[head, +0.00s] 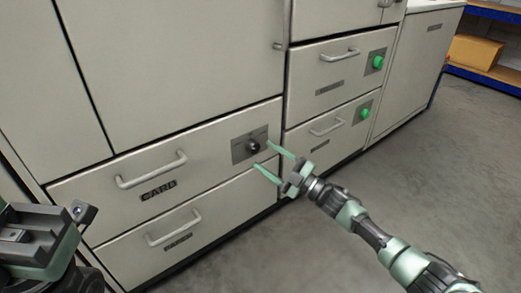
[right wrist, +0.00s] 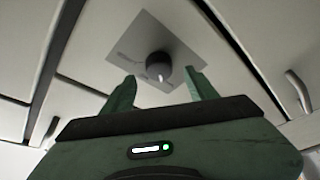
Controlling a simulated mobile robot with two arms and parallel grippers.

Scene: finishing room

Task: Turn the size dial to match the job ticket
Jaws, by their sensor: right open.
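The size dial is a dark round knob (head: 253,146) on a grey plate (head: 238,151), on the drawer front labelled CARD (head: 158,189). My right gripper (head: 268,156) is open in front of the plate, with its green fingers pointing at the dial. In the right wrist view the dial (right wrist: 158,68) shows beyond and between the two fingertips (right wrist: 160,88), with a light pointer mark on it. The fingers look apart from the dial. Markings on the plate are too small to read. No job ticket can be made out.
Drawers with bar handles (head: 152,169) lie left of and below the dial. Two drawers at right carry green knobs (head: 377,62) on grey plates. A cardboard box (head: 475,51) sits on a blue-edged shelf at upper right. The grey floor (head: 430,170) at right is clear.

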